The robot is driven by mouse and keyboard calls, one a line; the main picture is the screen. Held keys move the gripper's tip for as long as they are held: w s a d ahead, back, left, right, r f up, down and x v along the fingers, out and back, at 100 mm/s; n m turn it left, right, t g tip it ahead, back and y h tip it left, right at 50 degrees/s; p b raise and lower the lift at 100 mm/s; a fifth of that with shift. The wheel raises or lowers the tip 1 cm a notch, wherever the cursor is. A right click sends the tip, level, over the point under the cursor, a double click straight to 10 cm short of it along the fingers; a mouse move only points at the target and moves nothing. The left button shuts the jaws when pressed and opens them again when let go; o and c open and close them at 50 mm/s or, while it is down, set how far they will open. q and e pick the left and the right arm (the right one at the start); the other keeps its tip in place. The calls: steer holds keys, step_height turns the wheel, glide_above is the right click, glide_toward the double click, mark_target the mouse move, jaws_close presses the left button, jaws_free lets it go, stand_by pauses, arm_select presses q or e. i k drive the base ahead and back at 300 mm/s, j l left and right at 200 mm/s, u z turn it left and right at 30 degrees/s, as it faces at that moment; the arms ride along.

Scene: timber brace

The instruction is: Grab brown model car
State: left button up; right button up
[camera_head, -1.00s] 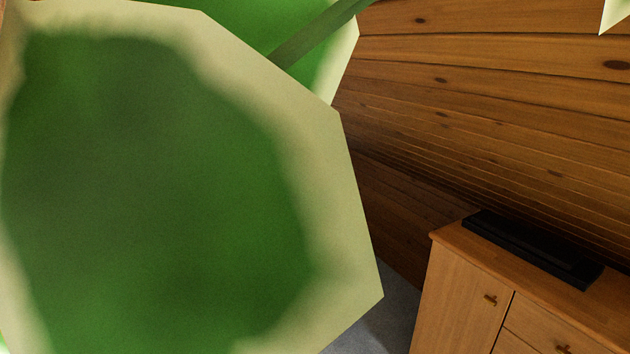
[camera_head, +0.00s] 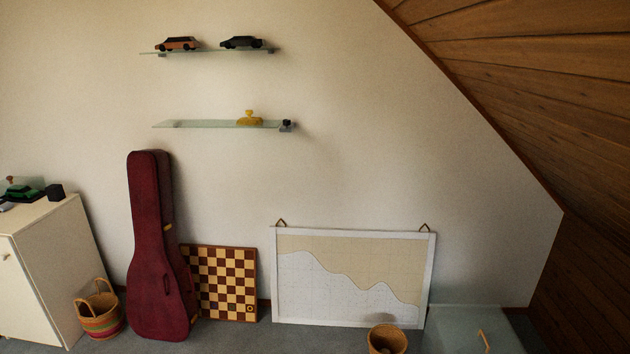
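A brown-orange model car (camera_head: 178,44) stands on the upper glass shelf (camera_head: 208,52) on the white wall, toward the shelf's left end. A black model car (camera_head: 241,42) stands on the same shelf to its right, with a gap between them. Both are well above the floor and some way off. Neither of my grippers shows in the head view.
A lower glass shelf (camera_head: 200,124) holds a yellow object (camera_head: 249,118). Below stand a dark red instrument case (camera_head: 150,250), a chessboard (camera_head: 222,283) and a framed chart (camera_head: 350,275). A white cabinet (camera_head: 45,265) is at left, baskets (camera_head: 100,312) on the floor. The sloped wooden ceiling (camera_head: 520,90) comes down at right.

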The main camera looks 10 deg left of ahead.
mark_target(188, 42)
steer(key=i+j+u, duration=0.1)
steer(key=i+u, duration=0.35)
steer(key=i, duration=0.35)
steer(key=i+l+u, duration=0.2)
steer(key=i+u, duration=0.3)
steer(key=i, duration=0.35)
